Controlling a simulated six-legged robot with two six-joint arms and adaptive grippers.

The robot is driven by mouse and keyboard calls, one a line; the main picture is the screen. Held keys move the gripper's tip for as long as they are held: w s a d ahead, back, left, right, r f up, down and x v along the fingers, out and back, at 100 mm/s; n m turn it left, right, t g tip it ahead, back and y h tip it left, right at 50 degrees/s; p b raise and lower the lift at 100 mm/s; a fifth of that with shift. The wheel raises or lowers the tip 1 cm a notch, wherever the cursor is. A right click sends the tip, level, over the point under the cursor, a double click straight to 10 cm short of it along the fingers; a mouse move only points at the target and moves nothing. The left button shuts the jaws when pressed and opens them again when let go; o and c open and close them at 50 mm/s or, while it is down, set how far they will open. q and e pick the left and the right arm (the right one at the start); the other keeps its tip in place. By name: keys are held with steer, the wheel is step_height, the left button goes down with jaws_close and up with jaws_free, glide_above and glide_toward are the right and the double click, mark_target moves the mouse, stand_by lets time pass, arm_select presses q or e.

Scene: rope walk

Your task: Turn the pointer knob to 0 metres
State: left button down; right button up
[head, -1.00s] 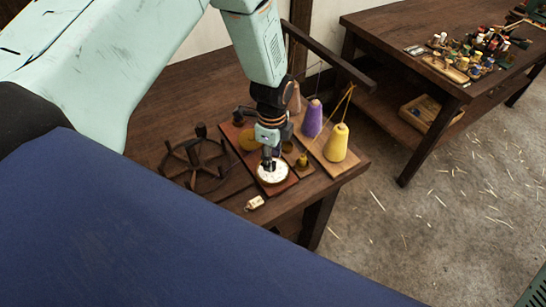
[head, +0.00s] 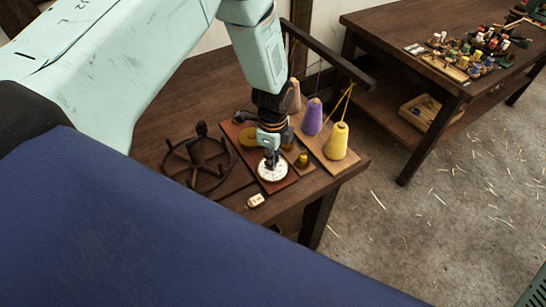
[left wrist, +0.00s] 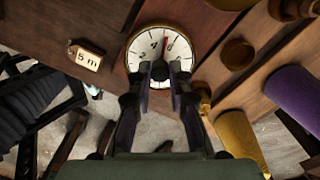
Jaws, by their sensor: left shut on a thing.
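The round white dial (head: 272,171) with a brass rim sits on a reddish board at the front of the table. It also shows in the left wrist view (left wrist: 143,52), where the figures 2, 4 and 6 can be read along its far side. My left gripper (head: 271,162) points down over the dial's middle. In the left wrist view my left gripper (left wrist: 161,72) has its fingers close together at the dial's centre, shut on the pointer knob, which they mostly hide. A thin red mark shows near the 6. My right gripper is not in view.
A tag reading "5 m" (left wrist: 86,56) lies beside the dial. A dark spoked wheel (head: 197,163) stands to the left. Purple (head: 312,118) and yellow (head: 337,142) yarn cones stand to the right, with a small brass piece (head: 303,159) nearer. A second table holds several small bottles.

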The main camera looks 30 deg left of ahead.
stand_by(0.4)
arm_select(q)
steer(key=n, duration=0.6)
steer(key=shift+r+n, duration=0.1)
steer(key=shift+n, duration=0.2)
steer(key=n, duration=0.6)
steer(key=shift+p, duration=0.3)
steer(key=n, duration=0.6)
steer(key=shift+n, duration=0.3)
steer(key=n+p, duration=0.1)
steer(key=n, duration=0.6)
steer(key=c, duration=1.2)
jaws_free()
